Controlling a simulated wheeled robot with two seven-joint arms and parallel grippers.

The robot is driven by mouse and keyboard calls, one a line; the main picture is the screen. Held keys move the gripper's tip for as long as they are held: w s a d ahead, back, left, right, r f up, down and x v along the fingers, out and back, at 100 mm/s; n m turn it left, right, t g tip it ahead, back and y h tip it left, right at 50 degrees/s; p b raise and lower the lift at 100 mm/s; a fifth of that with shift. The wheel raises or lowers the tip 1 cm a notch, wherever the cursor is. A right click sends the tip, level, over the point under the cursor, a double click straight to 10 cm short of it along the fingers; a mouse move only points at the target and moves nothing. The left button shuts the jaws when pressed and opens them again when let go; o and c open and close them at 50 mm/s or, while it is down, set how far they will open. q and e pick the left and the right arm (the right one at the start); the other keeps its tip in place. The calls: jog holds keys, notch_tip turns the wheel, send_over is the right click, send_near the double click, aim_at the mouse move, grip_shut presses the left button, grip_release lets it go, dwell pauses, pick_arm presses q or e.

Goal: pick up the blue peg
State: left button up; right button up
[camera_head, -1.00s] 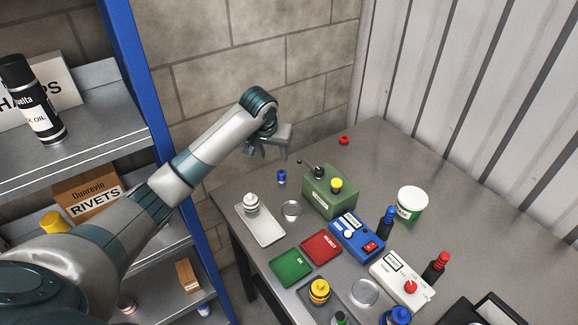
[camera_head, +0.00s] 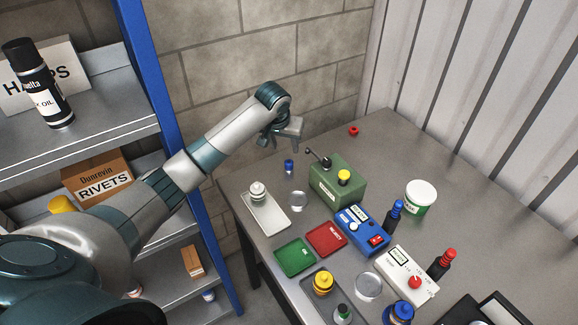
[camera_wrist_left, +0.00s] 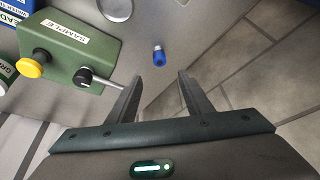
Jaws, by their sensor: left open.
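The blue peg (camera_head: 289,165) is a small blue piece standing near the table's left edge, left of the green box. It also shows in the left wrist view (camera_wrist_left: 158,56), ahead of the fingers and between their lines. My left gripper (camera_head: 281,145) is open and empty, above the table and just behind and above the peg. In the left wrist view its two fingers (camera_wrist_left: 156,82) are spread apart, and the peg is clear of both. My right gripper does not show.
The green box (camera_head: 337,180) with a yellow knob and a lever stands close to the peg. A white tray (camera_head: 277,222) with a bottle and a clear disc (camera_head: 298,201) lie nearer. A red piece (camera_head: 353,131) lies at the back. The table edge is close on the left.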

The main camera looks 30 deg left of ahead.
pick_arm(q)
send_near(289, 162)
jog(key=x, duration=0.5)
jog(key=shift+w, duration=0.1)
jog(key=shift+f, duration=0.1)
jog(key=shift+w+a+f, duration=0.1)
jog(key=shift+w+f, duration=0.1)
jog(key=shift+f, duration=0.3)
jog(key=b+x, duration=0.3)
jog(key=shift+s+b, duration=0.15)
jog(key=shift+b, duration=0.2)
jog(key=shift+w+a+f+b, duration=0.1)
jog(key=shift+w+f+b, duration=0.3)
jog(key=shift+b, duration=0.45)
jog(key=shift+s, duration=0.1)
jog(key=c, duration=1.1)
